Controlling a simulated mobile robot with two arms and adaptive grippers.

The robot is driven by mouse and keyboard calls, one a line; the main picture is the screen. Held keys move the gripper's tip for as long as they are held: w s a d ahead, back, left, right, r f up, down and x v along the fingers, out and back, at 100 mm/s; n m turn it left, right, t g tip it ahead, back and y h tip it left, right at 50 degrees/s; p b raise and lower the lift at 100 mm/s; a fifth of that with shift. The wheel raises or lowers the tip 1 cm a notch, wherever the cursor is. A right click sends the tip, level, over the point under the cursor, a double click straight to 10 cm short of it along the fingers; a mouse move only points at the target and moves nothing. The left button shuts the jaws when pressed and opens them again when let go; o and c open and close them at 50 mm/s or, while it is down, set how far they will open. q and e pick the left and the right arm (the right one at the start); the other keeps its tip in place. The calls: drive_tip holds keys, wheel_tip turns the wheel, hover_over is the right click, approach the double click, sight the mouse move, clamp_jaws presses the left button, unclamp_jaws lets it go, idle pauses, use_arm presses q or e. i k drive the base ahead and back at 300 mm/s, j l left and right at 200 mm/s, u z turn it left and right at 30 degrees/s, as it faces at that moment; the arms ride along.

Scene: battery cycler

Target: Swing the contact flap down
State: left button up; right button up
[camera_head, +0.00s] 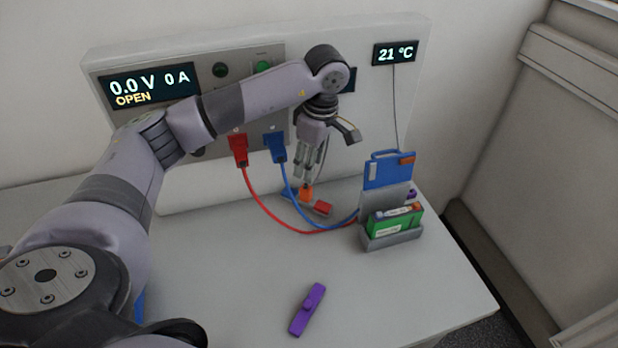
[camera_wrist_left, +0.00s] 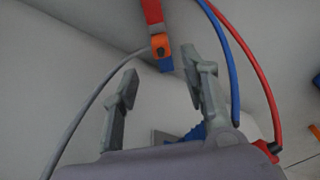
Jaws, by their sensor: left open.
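The contact flap (camera_head: 388,170) is a blue plate with an orange tab at its top right corner. It stands upright, raised above the back of a grey holder (camera_head: 392,238) on the bench. A green battery (camera_head: 393,222) with a label sits in the holder below the flap. My left gripper (camera_head: 306,182) points down to the left of the holder, apart from the flap. Its two fingers show spread and empty in the left wrist view (camera_wrist_left: 160,82). The flap is not clearly identifiable in that view. My right gripper is not in view.
A small orange, red and blue piece (camera_head: 308,194) lies below my left gripper. Red (camera_head: 262,207) and blue (camera_head: 291,190) cables run from the panel to the holder. A purple piece (camera_head: 307,308) lies on the front bench. The front right bench is clear.

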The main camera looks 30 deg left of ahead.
sight(398, 168)
drive_tip(key=k+l, duration=1.15)
drive_tip(key=k, duration=0.15)
